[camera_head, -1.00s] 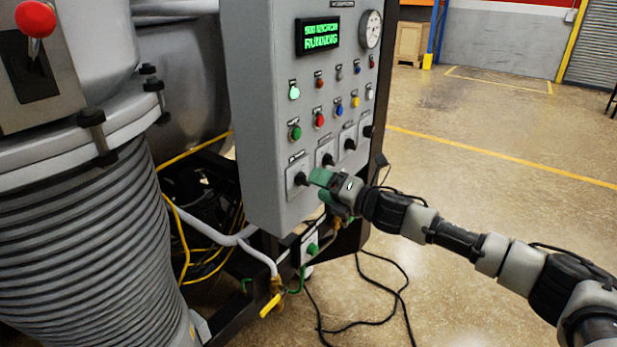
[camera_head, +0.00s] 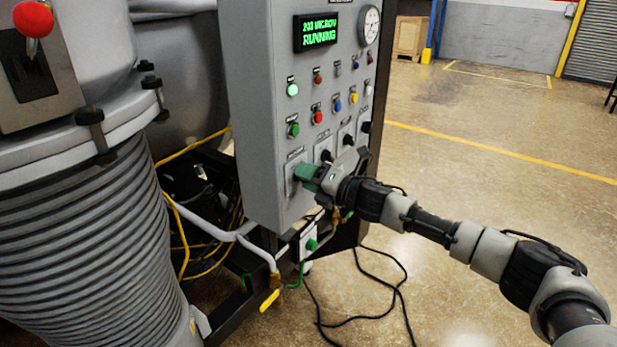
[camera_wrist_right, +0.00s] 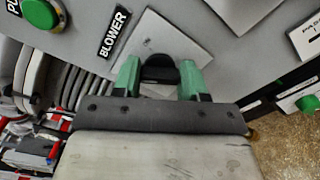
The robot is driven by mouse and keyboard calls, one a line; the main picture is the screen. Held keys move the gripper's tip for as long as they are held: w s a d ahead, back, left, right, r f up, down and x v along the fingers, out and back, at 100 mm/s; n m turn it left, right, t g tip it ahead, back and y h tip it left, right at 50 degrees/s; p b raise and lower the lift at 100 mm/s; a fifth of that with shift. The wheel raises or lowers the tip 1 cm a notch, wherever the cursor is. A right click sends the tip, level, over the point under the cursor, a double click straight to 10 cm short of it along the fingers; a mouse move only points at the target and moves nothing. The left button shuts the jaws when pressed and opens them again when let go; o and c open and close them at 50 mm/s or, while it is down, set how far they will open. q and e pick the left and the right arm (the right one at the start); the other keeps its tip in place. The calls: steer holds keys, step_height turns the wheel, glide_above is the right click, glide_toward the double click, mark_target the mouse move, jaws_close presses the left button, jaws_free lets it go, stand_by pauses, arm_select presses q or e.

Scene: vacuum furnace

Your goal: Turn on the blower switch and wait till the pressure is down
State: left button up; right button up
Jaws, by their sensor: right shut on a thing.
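The blower switch (camera_wrist_right: 158,68) is a black knob on a square plate, beside a "BLOWER" label (camera_wrist_right: 114,33) in the wrist view. My right gripper (camera_wrist_right: 160,76) has its green fingers on both sides of the knob and is shut on it. In the head view my right gripper (camera_head: 306,173) reaches the lower left of the grey control panel (camera_head: 262,130) and hides the knob. The green display (camera_head: 317,33) seems to read "200 MICRON", with "RUNNING" below. The round gauge (camera_head: 370,26) is too small to read. My left gripper is out of view.
Other black knobs (camera_head: 326,156) sit right of the blower switch. Push buttons (camera_head: 318,117) and a bright green lamp (camera_head: 292,90) are above. A yellow-handled valve (camera_head: 270,299) and a loose black cable (camera_head: 390,322) lie below. Floor on the right is clear.

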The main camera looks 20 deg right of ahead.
steer(key=shift+f+m+p, duration=0.2)
steer(key=shift+m+p, duration=4.4)
steer(key=shift+m, duration=1.4)
steer(key=o, duration=0.9)
